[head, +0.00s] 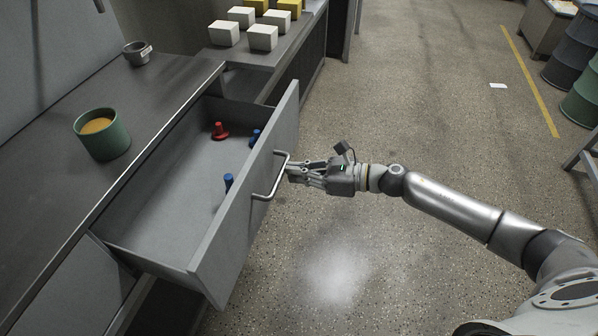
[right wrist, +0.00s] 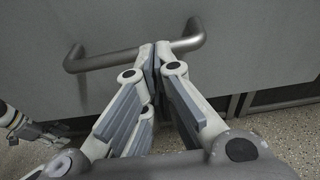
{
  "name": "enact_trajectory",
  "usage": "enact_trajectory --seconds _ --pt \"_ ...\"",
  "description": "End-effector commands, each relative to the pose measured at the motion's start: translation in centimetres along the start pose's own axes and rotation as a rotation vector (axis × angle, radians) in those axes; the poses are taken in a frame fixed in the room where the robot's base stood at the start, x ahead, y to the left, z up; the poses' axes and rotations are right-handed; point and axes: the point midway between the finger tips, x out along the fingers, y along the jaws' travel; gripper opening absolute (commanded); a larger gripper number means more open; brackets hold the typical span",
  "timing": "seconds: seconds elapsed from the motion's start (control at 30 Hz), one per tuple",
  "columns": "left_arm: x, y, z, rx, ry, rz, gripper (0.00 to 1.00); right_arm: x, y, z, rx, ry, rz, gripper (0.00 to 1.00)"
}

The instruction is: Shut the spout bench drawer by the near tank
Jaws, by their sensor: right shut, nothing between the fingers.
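The bench drawer (head: 215,262) is pulled far out, its grey front facing right. Its bar handle (head: 273,178) is on that front; the handle also shows in the right wrist view (right wrist: 105,60). My right gripper (head: 289,171) is shut and empty, its fingertips at the handle bar. In the right wrist view the fingertips (right wrist: 157,52) overlap the bar; I cannot tell whether they touch it. A green tank (head: 108,146) with orange contents stands on the bench top (head: 165,85) above the drawer. Part of what looks like my left gripper (right wrist: 32,130) shows at the left edge of the right wrist view.
Inside the drawer are a red peg-like piece (head: 220,132) and blue ones (head: 228,182). A small grey cup (head: 137,55) and several white and yellow blocks (head: 224,34) stand farther back. The floor (head: 400,260) right of the drawer is open; drums (head: 570,58) stand far right.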

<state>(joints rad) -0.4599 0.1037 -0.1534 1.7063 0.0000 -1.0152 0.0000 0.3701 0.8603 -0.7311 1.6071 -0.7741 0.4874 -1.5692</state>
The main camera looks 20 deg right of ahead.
Motion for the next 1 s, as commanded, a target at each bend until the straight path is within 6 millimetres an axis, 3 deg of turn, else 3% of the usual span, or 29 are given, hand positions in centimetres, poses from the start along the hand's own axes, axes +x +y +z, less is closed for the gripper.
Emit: enact_trajectory --seconds 0.27,0.67,1.0 --pt "0.0 0.1 0.1 0.0 -0.001 0.001 0.4 3.0 0.0 0.8 -0.002 -0.004 0.001 0.0" --pt "0.1 0.1 0.3 -0.001 -0.008 0.002 0.4 10.3 0.0 2.2 -0.002 -0.003 0.002 0.0" --pt "-3.2 -0.1 -1.6 -0.005 0.018 -0.001 0.4 16.5 -0.1 3.4 -0.002 -0.002 0.001 0.0"
